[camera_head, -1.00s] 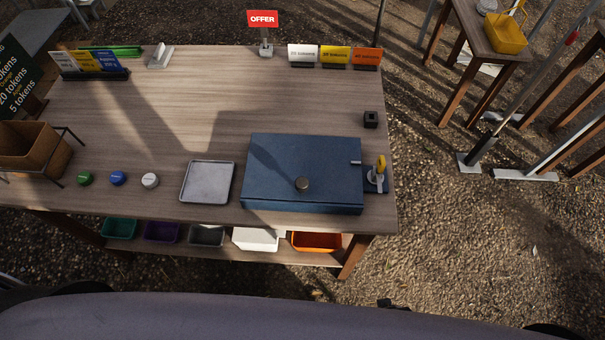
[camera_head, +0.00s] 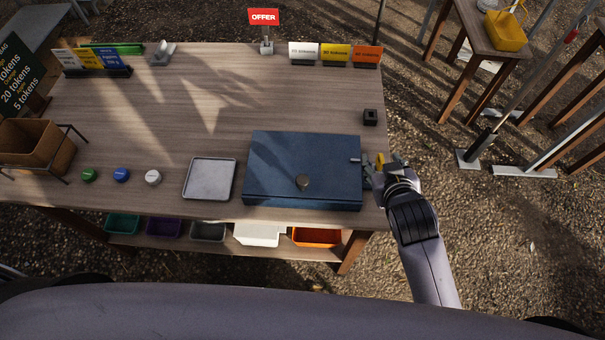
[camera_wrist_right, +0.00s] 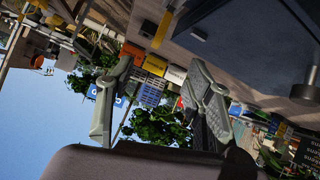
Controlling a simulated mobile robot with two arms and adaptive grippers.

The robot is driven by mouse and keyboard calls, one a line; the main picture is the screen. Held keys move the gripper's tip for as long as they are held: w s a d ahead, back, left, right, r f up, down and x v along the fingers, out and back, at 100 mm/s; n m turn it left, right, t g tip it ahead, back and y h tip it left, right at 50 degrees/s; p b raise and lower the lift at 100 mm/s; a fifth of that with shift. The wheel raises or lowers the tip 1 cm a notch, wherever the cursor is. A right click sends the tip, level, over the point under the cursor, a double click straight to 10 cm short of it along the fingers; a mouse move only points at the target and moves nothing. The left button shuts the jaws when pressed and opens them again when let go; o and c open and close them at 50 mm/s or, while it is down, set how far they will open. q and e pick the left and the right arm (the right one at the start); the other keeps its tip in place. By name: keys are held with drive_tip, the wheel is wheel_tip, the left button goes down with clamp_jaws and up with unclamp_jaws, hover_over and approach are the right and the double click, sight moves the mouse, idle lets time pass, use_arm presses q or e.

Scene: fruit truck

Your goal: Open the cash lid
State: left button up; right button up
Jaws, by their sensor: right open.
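That gripper is open and empty at the box's right side, apart from the knob. My left gripper is not in view.
A grey tray (camera_head: 209,159) lies left of the box. A small black cube (camera_head: 370,117) stands behind its right corner. Several price signs (camera_head: 335,54) line the back edge. Coloured bins sit on the shelf below. The table's middle behind the box is clear.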

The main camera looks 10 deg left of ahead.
drive_tip(key=w+a+r+n+t+y, duration=0.35)
drive_tip(key=a+r, duration=0.25)
drive_tip(key=r, duration=0.4)
drive_tip(key=w+a+r+n+t+y, duration=0.2)
drive_tip(key=w+a+r+t+y, duration=0.25)
drive_tip(key=r, duration=0.65)
drive_tip(key=s+a+r+n+g+y, duration=0.2)
drive_tip(key=s+a+r+n+y, duration=0.2)
drive_tip(key=a+r+n+y, duration=0.6)
drive_tip(key=s+a+r+n+g+y, duration=0.3)
drive_tip(key=s+a+n+g, duration=1.15)
drive_tip(key=n+g, duration=0.55)
drive_tip(key=n+t+h, duration=0.3)
drive_tip(key=n+h, duration=0.3)
drive_tip(key=h, duration=1.6)
approach(303, 179)
wheel_tip(303, 179, down, 9)
drive_tip(key=p, duration=0.5)
drive_tip(key=shift+r+p, duration=0.1)
drive_tip(key=shift+p, duration=0.3)
